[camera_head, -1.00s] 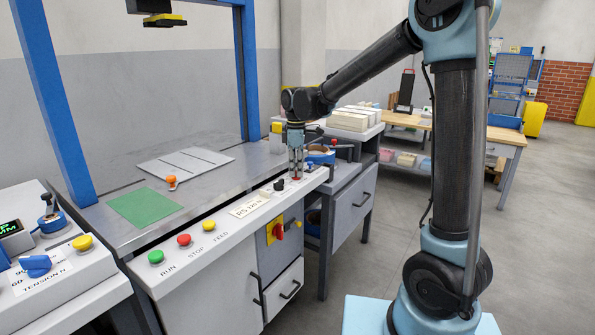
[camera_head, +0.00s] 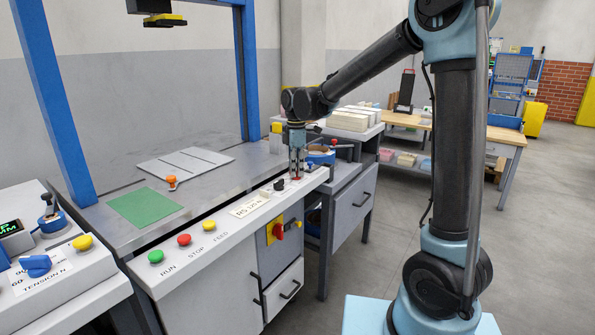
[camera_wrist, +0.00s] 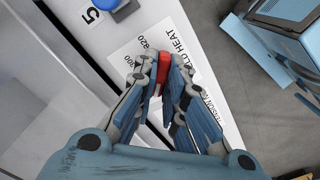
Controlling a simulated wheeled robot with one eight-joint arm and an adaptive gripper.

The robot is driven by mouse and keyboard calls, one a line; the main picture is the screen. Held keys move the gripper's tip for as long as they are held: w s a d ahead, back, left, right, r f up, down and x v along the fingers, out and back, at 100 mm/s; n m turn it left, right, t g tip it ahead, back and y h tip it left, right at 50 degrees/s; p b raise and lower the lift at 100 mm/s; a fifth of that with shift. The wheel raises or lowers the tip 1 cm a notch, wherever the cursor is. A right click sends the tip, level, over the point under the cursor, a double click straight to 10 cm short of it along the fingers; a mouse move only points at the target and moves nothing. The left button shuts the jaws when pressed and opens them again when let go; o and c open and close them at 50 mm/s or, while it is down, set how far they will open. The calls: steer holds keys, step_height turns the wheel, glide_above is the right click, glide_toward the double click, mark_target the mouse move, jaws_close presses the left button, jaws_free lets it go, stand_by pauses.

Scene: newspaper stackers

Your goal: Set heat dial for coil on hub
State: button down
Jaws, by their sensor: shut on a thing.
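In the head view my gripper (camera_head: 297,174) points straight down at the right end of the white control panel (camera_head: 218,232). The dial shows there only as a bit of red under the fingertips. Its pointer and part of the scale are hidden by the fingers.
A black knob (camera_head: 279,184) sits just left of my gripper. Green (camera_head: 155,257), red (camera_head: 184,239) and yellow (camera_head: 209,224) buttons line the panel. A red and yellow switch (camera_head: 278,230) is on the front below. A tape roll (camera_head: 321,156) lies close on the right.

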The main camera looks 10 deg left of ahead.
steer(key=c, duration=1.7)
jaws_free()
steer(key=shift+o, duration=0.2)
steer(key=shift+r, duration=0.1)
step_height(320, 180, up, 12)
steer(key=shift+w, duration=0.1)
